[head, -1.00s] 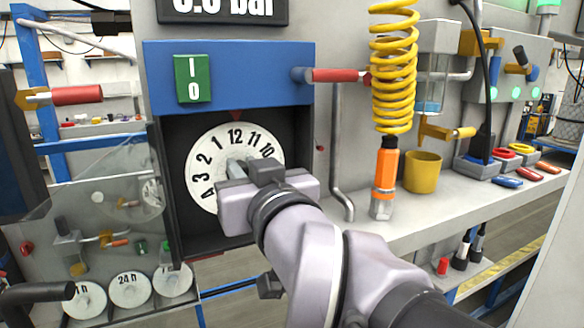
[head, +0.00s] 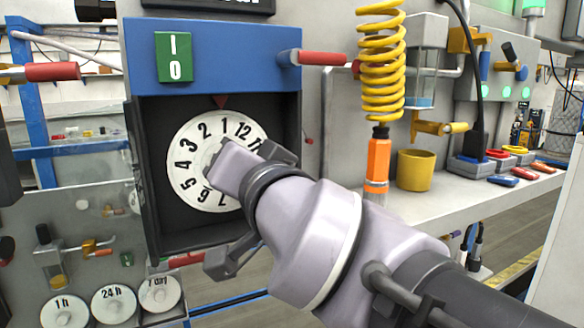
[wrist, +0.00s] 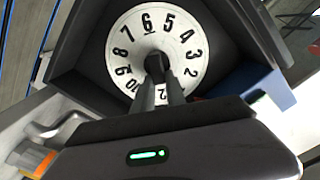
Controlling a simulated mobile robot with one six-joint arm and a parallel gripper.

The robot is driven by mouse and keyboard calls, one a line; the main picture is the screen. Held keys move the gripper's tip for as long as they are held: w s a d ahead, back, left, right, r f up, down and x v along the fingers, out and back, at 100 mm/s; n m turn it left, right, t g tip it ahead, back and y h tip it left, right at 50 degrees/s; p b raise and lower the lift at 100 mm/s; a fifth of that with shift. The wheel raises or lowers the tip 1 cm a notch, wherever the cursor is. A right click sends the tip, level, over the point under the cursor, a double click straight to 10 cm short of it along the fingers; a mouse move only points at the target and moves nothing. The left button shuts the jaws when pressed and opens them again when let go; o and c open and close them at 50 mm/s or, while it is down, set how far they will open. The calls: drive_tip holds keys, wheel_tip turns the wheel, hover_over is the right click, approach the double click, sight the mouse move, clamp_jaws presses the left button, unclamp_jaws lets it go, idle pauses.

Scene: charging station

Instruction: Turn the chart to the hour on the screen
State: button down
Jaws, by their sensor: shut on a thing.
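The chart (head: 198,150) is a round white disc with black hour numbers, set in a dark recess under a blue panel. It also shows in the wrist view (wrist: 128,55). A red pointer (head: 221,101) points down from above it, with the 1 just below. My gripper (wrist: 157,82) is in front of the disc, its fingers shut on the dark hub (wrist: 154,64) at its centre. In the head view my gripper covers the hub and the lower right numbers. The dark display (head: 210,6) is cut off at the top; its text cannot be read.
A clear door (head: 80,205) hangs open at left. Spare discs marked 1 h (head: 64,311), 24 h (head: 113,304) and 7 day (head: 160,294) sit at lower left. A red-handled lever (head: 323,58), yellow coil (head: 379,60) and yellow cup (head: 415,170) are at right.

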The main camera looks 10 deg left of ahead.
drive_tip(key=shift+w+d+f+m+b, duration=0.15)
drive_tip(key=shift+m+b, duration=0.1)
drive_tip(key=shift+m, duration=0.9)
drive_tip(key=shift+d+f+m+b, duration=0.1)
drive_tip(key=shift+m+b, duration=0.15)
drive_tip(key=shift+m, duration=0.9)
drive_tip(key=c, duration=1.4)
unclamp_jaws()
drive_tip(key=shift+o, duration=0.2)
drive_tip(key=p+v, duration=0.9)
drive_tip(key=v, duration=0.8)
drive_tip(key=shift+p, duration=0.35)
